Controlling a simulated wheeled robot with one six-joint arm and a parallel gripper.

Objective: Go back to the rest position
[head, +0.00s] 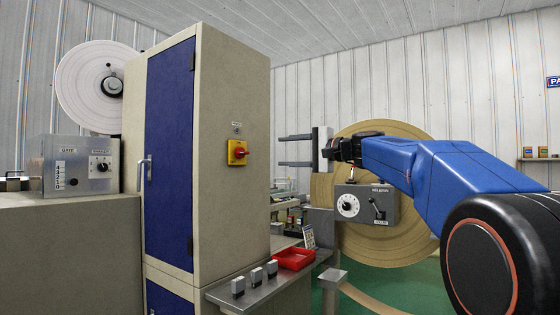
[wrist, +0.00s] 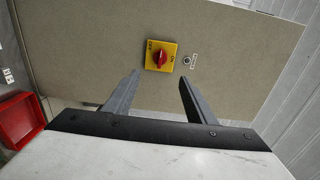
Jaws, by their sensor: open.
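My gripper (head: 296,151) is at the end of my blue arm in the head view, its two fingers pointing left toward the tall beige cabinet. The fingers are spread apart with nothing between them. In the wrist view my gripper (wrist: 158,80) is also open and empty. Ahead of the fingers in that view is a red rotary switch (wrist: 160,58) on a yellow plate, on the cabinet's beige side. The switch also shows in the head view (head: 238,152), left of the fingers and apart from them.
The tall cabinet (head: 235,90) with a blue door stands left of my gripper. Below is a grey shelf (head: 225,295) with small grey blocks and a red tray (head: 294,259). A large tan roll (head: 400,240) and a grey control box (head: 366,205) are behind and below my arm.

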